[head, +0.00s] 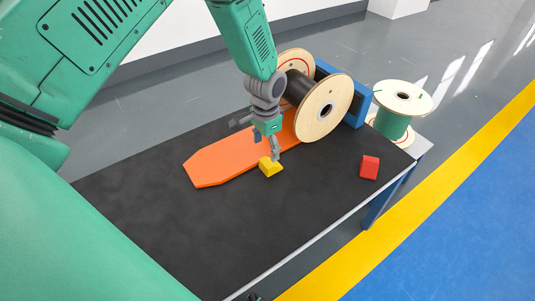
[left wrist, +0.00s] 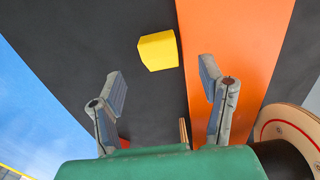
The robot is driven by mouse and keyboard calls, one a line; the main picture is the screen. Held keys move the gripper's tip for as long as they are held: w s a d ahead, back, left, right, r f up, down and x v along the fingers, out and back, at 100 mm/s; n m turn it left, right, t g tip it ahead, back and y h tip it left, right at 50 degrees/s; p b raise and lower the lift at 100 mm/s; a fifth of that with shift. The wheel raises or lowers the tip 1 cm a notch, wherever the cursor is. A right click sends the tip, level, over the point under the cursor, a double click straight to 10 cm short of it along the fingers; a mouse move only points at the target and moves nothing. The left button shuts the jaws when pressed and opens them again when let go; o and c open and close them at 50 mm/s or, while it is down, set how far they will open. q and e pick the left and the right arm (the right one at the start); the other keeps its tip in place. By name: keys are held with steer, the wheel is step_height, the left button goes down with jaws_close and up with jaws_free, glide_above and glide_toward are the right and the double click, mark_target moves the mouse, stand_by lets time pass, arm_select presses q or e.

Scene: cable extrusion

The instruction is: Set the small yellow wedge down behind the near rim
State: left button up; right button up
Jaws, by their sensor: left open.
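The small yellow wedge (head: 270,167) lies on the black tabletop, at the near edge of the orange board. In the left wrist view the wedge (left wrist: 158,51) shows beyond my fingertips, roughly between their lines, just left of the board. My left gripper (head: 256,141) is open and empty; in the head view one finger hangs close by the wedge, and I cannot tell if it touches. Both spread fingers show in the left wrist view (left wrist: 163,82). The near rim (head: 322,108) is the round wooden flange of a reel wound with black cable. My right gripper is not in view.
The orange board (head: 208,167) runs under the reel. A red block (head: 369,167) lies right on the black table (head: 190,235). A blue support (head: 358,106) stands behind the reel, and a green spool (head: 392,124) beyond it. The table's near left is clear.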

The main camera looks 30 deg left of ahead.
mark_target(265, 161)
arm_select(q)
step_height(265, 161, up, 4)
steer(key=p, duration=0.1)
steer(key=shift+n, duration=0.9)
steer(key=s+d+f, duration=0.1)
steer(key=s+f, duration=0.2)
steer(key=s, duration=0.2)
steer(key=s+d+f, duration=0.1)
steer(key=s+f, duration=0.2)
steer(key=s, duration=0.3)
steer(key=s+d+f, duration=0.1)
steer(key=s+f, duration=0.3)
steer(key=s, duration=0.1)
steer(key=shift+s+d, duration=0.2)
steer(key=s+n, duration=0.1)
steer(key=s, duration=0.5)
steer(key=s+n, duration=0.1)
steer(key=s, duration=0.6)
steer(key=shift+s+f+t, duration=0.15)
steer(key=shift+t, duration=0.15)
steer(key=shift+s, duration=0.2)
